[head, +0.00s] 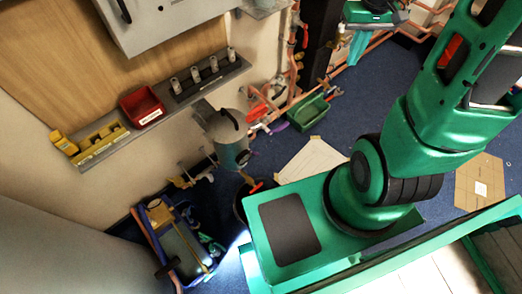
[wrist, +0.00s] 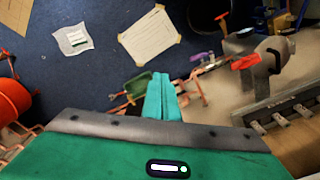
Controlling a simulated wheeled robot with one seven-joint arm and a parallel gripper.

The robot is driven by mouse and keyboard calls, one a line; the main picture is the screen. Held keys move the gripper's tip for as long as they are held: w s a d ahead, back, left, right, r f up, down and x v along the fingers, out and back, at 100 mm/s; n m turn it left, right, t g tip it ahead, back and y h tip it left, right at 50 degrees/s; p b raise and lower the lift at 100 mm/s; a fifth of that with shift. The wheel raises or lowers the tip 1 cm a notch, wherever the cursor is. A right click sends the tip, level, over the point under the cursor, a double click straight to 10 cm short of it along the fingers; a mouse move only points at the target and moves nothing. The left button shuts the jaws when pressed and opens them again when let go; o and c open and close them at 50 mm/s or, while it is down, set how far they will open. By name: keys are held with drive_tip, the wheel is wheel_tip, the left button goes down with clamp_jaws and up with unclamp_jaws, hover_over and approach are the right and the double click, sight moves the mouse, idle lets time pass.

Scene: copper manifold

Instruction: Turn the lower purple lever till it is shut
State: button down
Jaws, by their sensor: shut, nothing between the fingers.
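A small purple lever (head: 279,126) shows low on the copper pipework in the head view, between a red-handled valve and a green bin. It also shows in the wrist view (wrist: 201,57), beyond my fingertips and slightly right of them. I can make out only one purple lever. My gripper (wrist: 160,76) is shut and empty, with its two teal fingers together. In the head view my gripper (head: 353,60) is up and to the right of the lever, clearly apart from it. The lever is too small to tell its exact angle.
A green bin (head: 308,112) stands beside the lever; it shows in the wrist view (wrist: 137,86). A red lever (wrist: 245,62) and a grey cylinder (head: 228,138) are close by. Copper pipes (head: 345,70) run near my gripper. A paper sheet (head: 312,158) lies on open blue floor.

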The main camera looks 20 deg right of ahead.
drive_tip(key=w+a+f+n+t+y, duration=0.1)
drive_tip(key=w+f+n, duration=0.1)
drive_tip(key=w+f, duration=0.9)
drive_tip(key=w+a+f+n+y, duration=0.15)
drive_tip(key=w+f, duration=0.55)
drive_tip(key=f, duration=0.8)
drive_tip(key=n+t+y, duration=0.1)
drive_tip(key=n+y, duration=0.2)
approach(255, 153)
drive_tip(key=w+d+f, duration=0.2)
drive_tip(key=w+f, duration=0.1)
drive_tip(key=f, duration=0.2)
drive_tip(key=a+f, duration=0.2)
drive_tip(key=a, duration=0.1)
drive_tip(key=shift+s+f+m+h, duration=0.1)
drive_tip(key=shift+f+m+h, duration=0.15)
